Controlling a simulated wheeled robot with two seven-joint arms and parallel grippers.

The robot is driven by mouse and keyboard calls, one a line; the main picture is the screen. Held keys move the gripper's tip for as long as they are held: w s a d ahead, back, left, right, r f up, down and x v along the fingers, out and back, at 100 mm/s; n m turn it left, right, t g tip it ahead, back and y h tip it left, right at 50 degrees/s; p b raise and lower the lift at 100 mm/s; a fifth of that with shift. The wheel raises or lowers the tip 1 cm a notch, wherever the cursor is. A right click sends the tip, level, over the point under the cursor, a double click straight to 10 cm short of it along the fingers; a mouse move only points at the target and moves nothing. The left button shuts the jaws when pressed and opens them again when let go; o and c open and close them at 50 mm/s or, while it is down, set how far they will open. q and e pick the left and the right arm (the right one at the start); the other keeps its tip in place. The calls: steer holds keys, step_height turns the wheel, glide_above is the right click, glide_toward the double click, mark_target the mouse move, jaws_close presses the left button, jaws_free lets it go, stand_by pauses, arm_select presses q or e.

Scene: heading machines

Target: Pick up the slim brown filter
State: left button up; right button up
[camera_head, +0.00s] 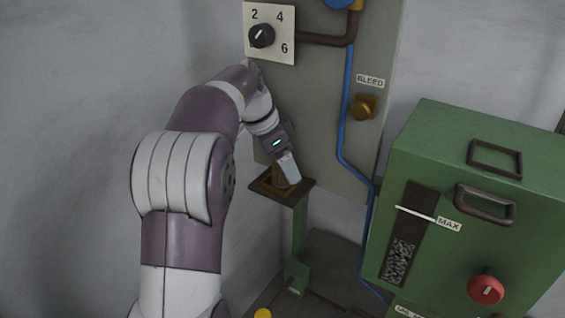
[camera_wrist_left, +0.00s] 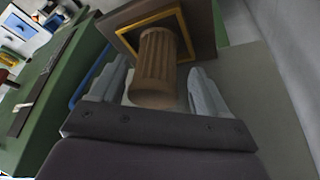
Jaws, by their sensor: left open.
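The slim brown filter (camera_wrist_left: 158,68) is a ribbed cylinder. In the left wrist view it stands out from a dark square holder with a yellow inner edge (camera_wrist_left: 205,32). In the head view the filter (camera_head: 278,174) is partly hidden by my left gripper (camera_head: 289,170), which reaches down to it from above. In the left wrist view my left gripper (camera_wrist_left: 158,92) is open, with one finger on each side of the filter. I cannot tell whether the fingers touch it. My right gripper is not in view.
The holder sits on a small shelf (camera_head: 309,184) on a green post (camera_head: 299,228). A grey panel behind carries a dial (camera_head: 262,36), a brass bleed knob (camera_head: 363,107) and a blue hose (camera_head: 347,120). A green machine (camera_head: 450,200) with handles and a red knob (camera_head: 486,289) stands right.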

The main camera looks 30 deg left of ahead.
arm_select(q)
steer(key=shift+w+f, duration=0.1)
steer(key=shift+f, duration=0.2)
steer(key=shift+s+d+r, duration=0.15)
steer(key=shift+s, duration=0.55)
steer(key=shift+s+r, duration=0.1)
steer(key=c, duration=0.4)
steer(key=shift+d, duration=0.1)
steer(key=c, duration=0.5)
steer(key=shift+w+f, duration=0.2)
steer(key=shift+w, duration=0.2)
steer(key=shift+c, duration=0.7)
